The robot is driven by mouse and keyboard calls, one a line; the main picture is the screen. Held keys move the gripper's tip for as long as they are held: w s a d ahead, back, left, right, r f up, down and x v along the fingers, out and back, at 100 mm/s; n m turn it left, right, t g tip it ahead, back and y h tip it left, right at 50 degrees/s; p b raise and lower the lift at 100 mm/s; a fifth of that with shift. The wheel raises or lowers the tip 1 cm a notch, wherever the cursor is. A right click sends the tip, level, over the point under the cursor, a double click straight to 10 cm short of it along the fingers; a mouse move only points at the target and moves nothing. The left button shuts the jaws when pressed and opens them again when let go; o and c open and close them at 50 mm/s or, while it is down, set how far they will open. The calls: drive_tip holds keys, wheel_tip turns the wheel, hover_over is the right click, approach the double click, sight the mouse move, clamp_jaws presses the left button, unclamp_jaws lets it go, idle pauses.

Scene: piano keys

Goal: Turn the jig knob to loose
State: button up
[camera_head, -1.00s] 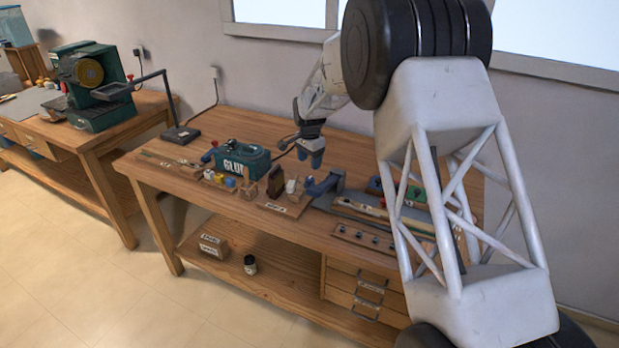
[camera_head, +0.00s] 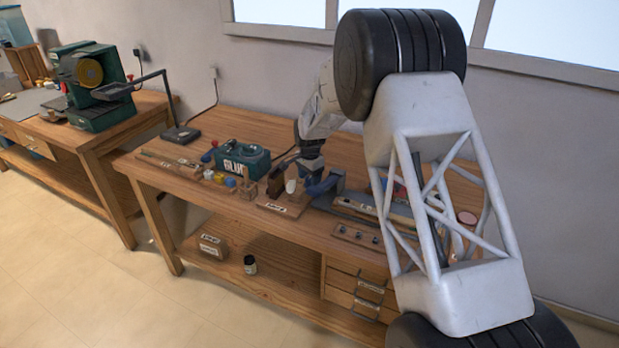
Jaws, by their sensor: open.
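My gripper (camera_head: 311,166) points down over the workbench (camera_head: 245,120), with its fingers low, just behind a blue-grey clamp-like fixture (camera_head: 328,184). It looks open; whether it touches anything cannot be told at this size. The fixture stands at the left end of a long flat rail (camera_head: 372,211), which may be the jig. My arm hides part of the rail's right side. A small white piece (camera_head: 291,187) and a dark brown block (camera_head: 275,184) stand on a labelled wooden board (camera_head: 284,207) left of the fixture. No jig knob or loose marking can be made out clearly.
A green glue box (camera_head: 241,160) and small coloured pieces (camera_head: 229,183) lie to the left. A wooden strip with dark holes (camera_head: 357,235) lies at the front edge. A black lamp (camera_head: 181,134) stands at the far left. The bench's back left is clear.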

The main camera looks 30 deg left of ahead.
drive_tip(key=c, duration=0.9)
drive_tip(key=shift+n, duration=0.5)
drive_tip(key=n, duration=0.3)
drive_tip(key=shift+n, duration=0.4)
drive_tip(key=n, duration=1.3)
drive_tip(key=shift+n, duration=0.3)
